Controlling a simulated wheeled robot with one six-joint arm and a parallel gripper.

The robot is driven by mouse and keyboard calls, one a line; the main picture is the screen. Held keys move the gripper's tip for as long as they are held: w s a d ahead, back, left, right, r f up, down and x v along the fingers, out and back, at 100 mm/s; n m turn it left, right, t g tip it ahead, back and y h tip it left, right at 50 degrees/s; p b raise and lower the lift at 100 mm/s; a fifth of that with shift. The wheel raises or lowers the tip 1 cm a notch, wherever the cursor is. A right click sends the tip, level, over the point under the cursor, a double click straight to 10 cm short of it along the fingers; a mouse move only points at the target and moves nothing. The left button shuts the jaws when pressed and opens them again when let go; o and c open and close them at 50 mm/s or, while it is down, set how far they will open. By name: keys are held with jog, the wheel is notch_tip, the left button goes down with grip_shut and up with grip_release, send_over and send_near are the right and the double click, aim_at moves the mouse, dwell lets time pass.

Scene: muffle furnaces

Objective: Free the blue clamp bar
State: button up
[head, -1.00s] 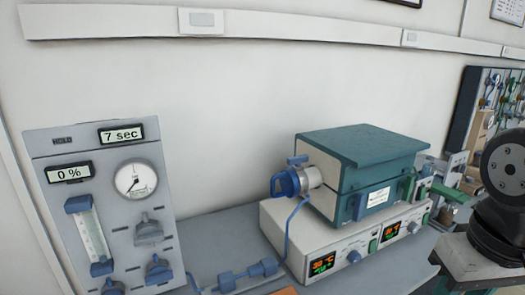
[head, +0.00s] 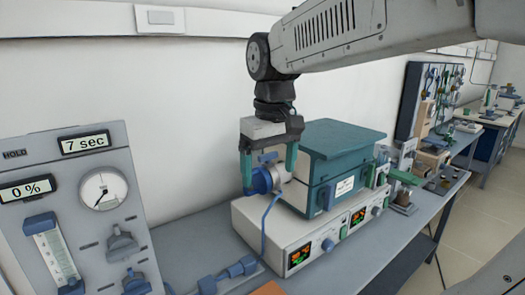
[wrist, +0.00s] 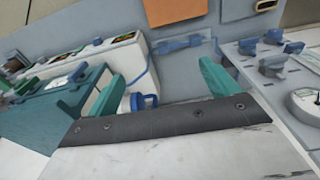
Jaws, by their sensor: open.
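The teal-topped furnace (head: 340,140) has a metal port on its left side with a round blue clamp (head: 262,180). A short blue bar (head: 268,157) shows at the top of this clamp. My gripper (head: 268,182) is directly above, pointing down, with one green finger on each side of the clamp. It is open, and I cannot tell whether either finger touches. In the wrist view, my green fingers (wrist: 161,72) are spread wide, with a blue clamp part (wrist: 143,101) between them, nearer the left finger. The gripper body hides part of the port.
A white control box (head: 290,235) with lit displays carries the furnace. A grey gas panel (head: 85,220) stands at left. A blue hose with fittings (head: 228,275) and an orange pad (head: 268,288) lie in front. The wall is close behind.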

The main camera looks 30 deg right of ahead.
jog(key=w+d+r, duration=0.2)
jog(key=w+d, duration=0.6)
jog(key=w, duration=0.5)
send_over(268, 154)
jog(key=shift+s+a+f+g, duration=0.1)
jog(key=shift+f+g, duration=0.3)
jog(key=shift+f, duration=0.15)
jog(key=shift+w+d+f, duration=0.2)
notch_tip(268, 154, down, 8)
jog(key=shift+r, duration=0.25)
jog(key=c, duration=1)
